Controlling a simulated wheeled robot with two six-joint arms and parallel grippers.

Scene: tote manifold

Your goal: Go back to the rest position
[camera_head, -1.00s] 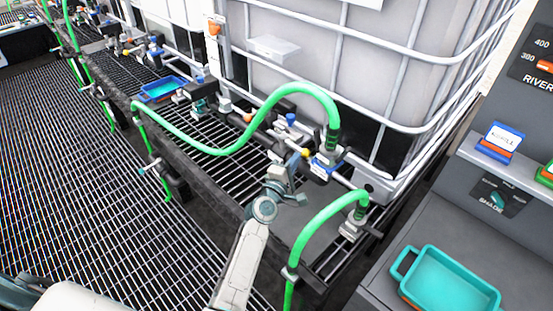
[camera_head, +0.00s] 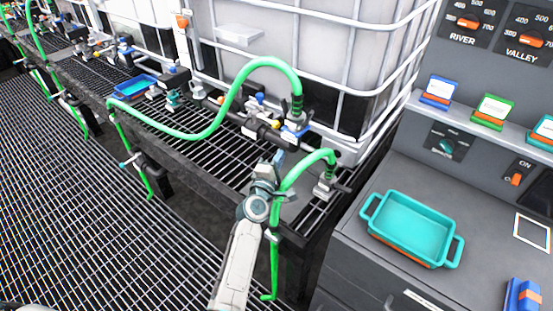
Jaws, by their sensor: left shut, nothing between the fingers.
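My left arm rises from the bottom middle of the camera_head view. Its left gripper (camera_head: 277,162) is shut and empty. It is in front of the pipe manifold (camera_head: 262,132) at the foot of the caged tote (camera_head: 320,60), beside the lower green hose (camera_head: 290,178). I cannot tell whether it touches anything there. A longer green hose (camera_head: 235,95) arches above and behind it. My right gripper is not in view.
A grey console on the right bears a teal tray (camera_head: 415,228), several coloured card holders (camera_head: 437,92) and dials (camera_head: 467,22). A blue tray (camera_head: 136,87) lies on the black grated shelf (camera_head: 95,80). Open floor grating (camera_head: 70,190) fills the lower left.

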